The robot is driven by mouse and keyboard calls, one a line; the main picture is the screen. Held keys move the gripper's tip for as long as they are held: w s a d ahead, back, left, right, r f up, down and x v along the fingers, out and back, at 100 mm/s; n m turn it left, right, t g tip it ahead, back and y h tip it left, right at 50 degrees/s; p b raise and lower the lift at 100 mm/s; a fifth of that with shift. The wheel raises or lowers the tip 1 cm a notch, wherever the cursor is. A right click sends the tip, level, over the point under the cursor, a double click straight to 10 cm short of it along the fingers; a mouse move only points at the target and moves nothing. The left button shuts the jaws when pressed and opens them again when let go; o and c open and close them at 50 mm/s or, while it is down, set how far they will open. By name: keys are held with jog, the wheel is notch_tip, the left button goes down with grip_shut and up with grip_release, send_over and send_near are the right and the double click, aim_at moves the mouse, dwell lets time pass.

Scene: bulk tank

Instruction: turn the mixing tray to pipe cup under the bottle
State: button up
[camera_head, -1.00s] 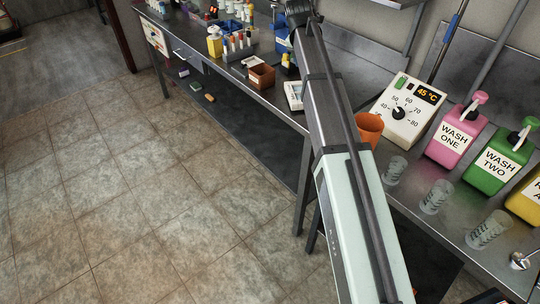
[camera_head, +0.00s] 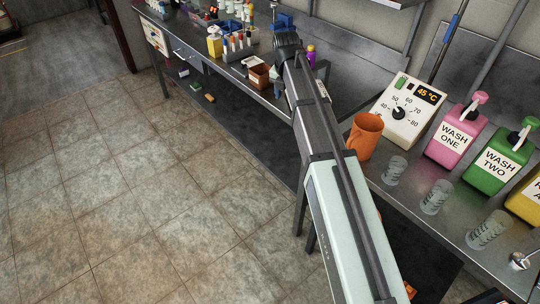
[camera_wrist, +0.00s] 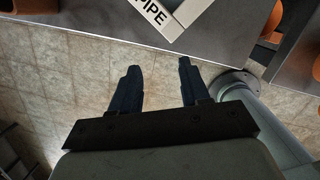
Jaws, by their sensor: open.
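My gripper (camera_wrist: 158,72) is open and empty in the wrist view, with its two dark fingers apart over the floor just in front of a grey bench edge. A white piece lettered PIPE (camera_wrist: 165,14) lies on the bench beyond the fingertips, cut off by the top of the view. I cannot tell whether it is part of the mixing tray. The fingers do not touch it. In the head view my arm reaches toward the far bench and hides part of it. I cannot make out the tray, its cups or the bottle over it there.
An orange mug (camera_head: 364,135) stands near a dial box (camera_head: 409,110). Pink (camera_head: 453,138) and green (camera_head: 499,157) wash bottles stand right of it, with several clear beakers in front. A brown box (camera_head: 262,76) and a tube rack (camera_head: 239,46) stand on the far bench. The floor is open at left.

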jog(key=s+a+f+m+g+y, duration=0.1)
jog(key=s+a+f+g+y, duration=0.1)
jog(key=s+f, duration=1.1)
jog(key=shift+a+f+g, duration=0.6)
jog(key=shift+a+f, duration=0.45)
jog(key=shift+f, duration=0.85)
